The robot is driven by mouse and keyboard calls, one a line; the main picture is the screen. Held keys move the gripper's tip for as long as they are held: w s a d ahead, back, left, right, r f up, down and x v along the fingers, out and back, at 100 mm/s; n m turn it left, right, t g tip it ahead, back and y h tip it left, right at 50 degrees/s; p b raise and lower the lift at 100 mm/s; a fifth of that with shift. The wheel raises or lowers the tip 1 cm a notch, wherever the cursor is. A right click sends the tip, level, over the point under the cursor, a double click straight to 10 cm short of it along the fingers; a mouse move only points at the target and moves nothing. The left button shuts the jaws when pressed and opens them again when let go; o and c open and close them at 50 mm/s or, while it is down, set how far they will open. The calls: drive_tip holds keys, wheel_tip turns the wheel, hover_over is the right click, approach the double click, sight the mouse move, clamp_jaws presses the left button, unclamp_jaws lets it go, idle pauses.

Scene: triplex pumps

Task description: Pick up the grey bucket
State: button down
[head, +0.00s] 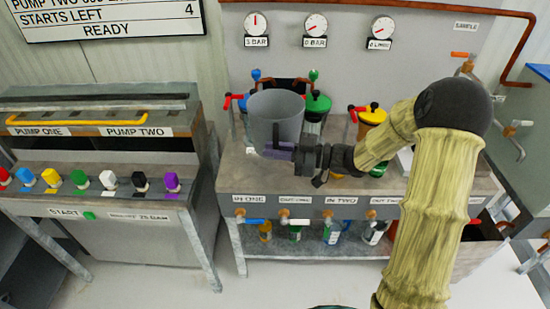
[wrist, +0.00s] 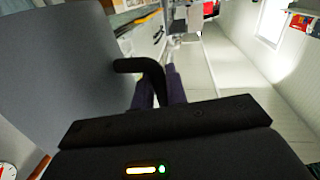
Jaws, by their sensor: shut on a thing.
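The grey bucket (head: 275,118) is held upright, its open rim up, in front of the pump bench in the head view. My gripper (head: 279,151) is at the bucket's lower right side, its purple fingers shut on it. In the wrist view the bucket (wrist: 55,75) fills the left side. A black curved handle (wrist: 145,68) sticks out from its wall and runs down between my purple fingertips (wrist: 159,88). The bucket's inside bottom is hidden.
The pump bench (head: 300,213) has green-lidded and yellow-lidded pots (head: 372,116), taps and small bottles below. Gauges (head: 315,25) are on the panel behind. A control desk (head: 120,188) with coloured knobs stands left. Floor (head: 150,275) in front is clear.

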wheel_tip(320, 180, up, 17)
drive_tip(key=p, duration=0.1)
drive_tip(key=shift+r+p, duration=0.2)
drive_tip(key=shift+p, duration=0.15)
idle(0.7)
